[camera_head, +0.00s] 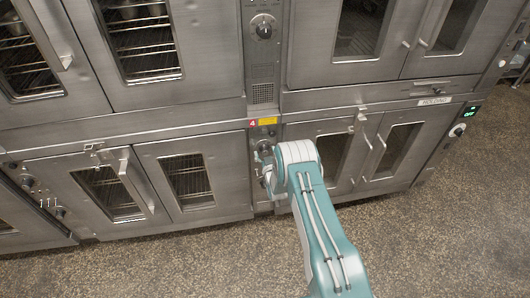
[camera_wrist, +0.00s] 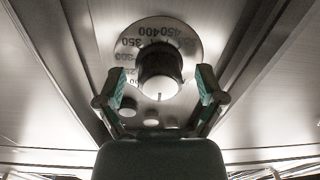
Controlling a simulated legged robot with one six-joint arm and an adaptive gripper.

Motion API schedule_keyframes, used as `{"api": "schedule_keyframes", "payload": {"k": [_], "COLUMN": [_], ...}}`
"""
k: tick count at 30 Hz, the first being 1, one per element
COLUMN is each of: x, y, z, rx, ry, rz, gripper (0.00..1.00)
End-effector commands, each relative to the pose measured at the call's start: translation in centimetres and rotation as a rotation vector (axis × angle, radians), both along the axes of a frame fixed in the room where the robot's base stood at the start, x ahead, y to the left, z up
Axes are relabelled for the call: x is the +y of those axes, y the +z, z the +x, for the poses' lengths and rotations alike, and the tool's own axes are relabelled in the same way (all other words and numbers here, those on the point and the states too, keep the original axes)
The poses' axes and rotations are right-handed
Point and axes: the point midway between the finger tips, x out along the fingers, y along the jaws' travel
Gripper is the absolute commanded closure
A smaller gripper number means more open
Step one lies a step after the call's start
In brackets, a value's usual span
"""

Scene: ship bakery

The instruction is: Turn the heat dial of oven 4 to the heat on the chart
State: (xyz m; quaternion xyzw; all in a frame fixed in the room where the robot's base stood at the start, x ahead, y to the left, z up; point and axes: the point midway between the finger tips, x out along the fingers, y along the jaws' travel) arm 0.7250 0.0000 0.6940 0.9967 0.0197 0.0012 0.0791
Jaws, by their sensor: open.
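The heat dial (camera_wrist: 157,66) is a dark round knob with a pale face, on a round scale plate (camera_wrist: 184,38) in the wrist view. My gripper (camera_wrist: 161,84) is open, one green-padded finger on each side of the dial, with gaps showing. In the head view a red 4 label (camera_head: 252,124) marks the narrow panel between the lower ovens. My gripper (camera_head: 267,170) is at that panel, partly hidden by my arm. No chart is visible.
Small round knobs (camera_wrist: 131,105) sit near the dial in the wrist view. Another dial (camera_head: 264,27) is on the upper panel. Oven doors with handles (camera_head: 128,170) flank the panel. The speckled floor (camera_head: 180,270) in front is clear.

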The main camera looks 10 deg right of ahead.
Motion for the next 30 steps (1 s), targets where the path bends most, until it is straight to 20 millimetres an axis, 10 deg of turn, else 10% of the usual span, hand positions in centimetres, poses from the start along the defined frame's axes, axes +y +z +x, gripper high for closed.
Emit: {"api": "schedule_keyframes", "payload": {"k": [7,13,30], "x": [0.01,0.02,0.08], "y": [-0.01,-0.01,0.0], "z": [0.09,0.09,0.24], "rx": [0.0,0.0,-0.001], "ry": [0.0,0.0,0.002], "rz": [0.0,0.0,0.104], "gripper": [0.12,0.94,0.94]}}
